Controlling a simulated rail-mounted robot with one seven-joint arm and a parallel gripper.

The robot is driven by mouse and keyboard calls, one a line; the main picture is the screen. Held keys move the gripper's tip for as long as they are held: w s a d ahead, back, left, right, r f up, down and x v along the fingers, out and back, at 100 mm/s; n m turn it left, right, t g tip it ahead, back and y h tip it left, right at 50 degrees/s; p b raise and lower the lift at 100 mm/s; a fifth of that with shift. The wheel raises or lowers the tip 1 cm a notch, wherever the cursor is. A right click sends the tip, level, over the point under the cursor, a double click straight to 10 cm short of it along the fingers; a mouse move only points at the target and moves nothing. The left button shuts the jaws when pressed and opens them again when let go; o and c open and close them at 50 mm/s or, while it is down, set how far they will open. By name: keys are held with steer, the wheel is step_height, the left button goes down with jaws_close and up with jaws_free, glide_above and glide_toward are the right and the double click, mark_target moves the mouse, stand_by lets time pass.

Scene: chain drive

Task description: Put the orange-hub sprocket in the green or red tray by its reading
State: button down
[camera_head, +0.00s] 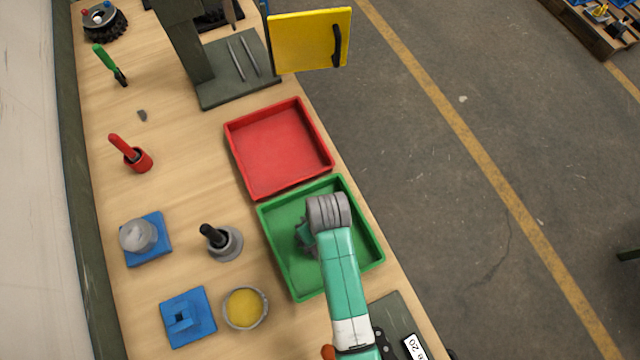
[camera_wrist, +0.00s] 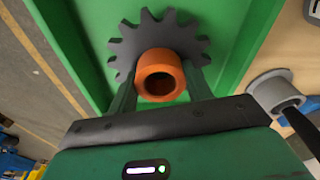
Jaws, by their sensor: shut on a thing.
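The orange-hub sprocket (camera_wrist: 160,76) is a dark toothed wheel with an orange tubular hub, seen in the wrist view. My gripper (camera_wrist: 160,90) is shut on it, with a finger on each side of the hub. The sprocket is over the green tray (camera_wrist: 225,30); whether it touches the tray floor I cannot tell. The red tray (camera_head: 280,148) is empty and stands directly beyond the green tray.
A grey holder with a black handle (camera_head: 222,242) stands left of the green tray. A grey stand with a yellow panel (camera_head: 310,40) is beyond the red tray. A small display (camera_head: 414,347) shows at the bottom.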

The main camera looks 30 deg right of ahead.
steer(key=shift+f, duration=1.25)
steer(key=shift+f, duration=0.1)
steer(key=c, duration=0.6)
jaws_free()
steer(key=shift+f, duration=0.1)
steer(key=shift+c, duration=0.2)
steer(key=r, duration=0.4)
steer(key=s+r+p, duration=0.1)
steer(key=r, duration=0.7)
steer(key=shift+s+d+r, duration=0.1)
steer(key=shift+s, duration=0.1)
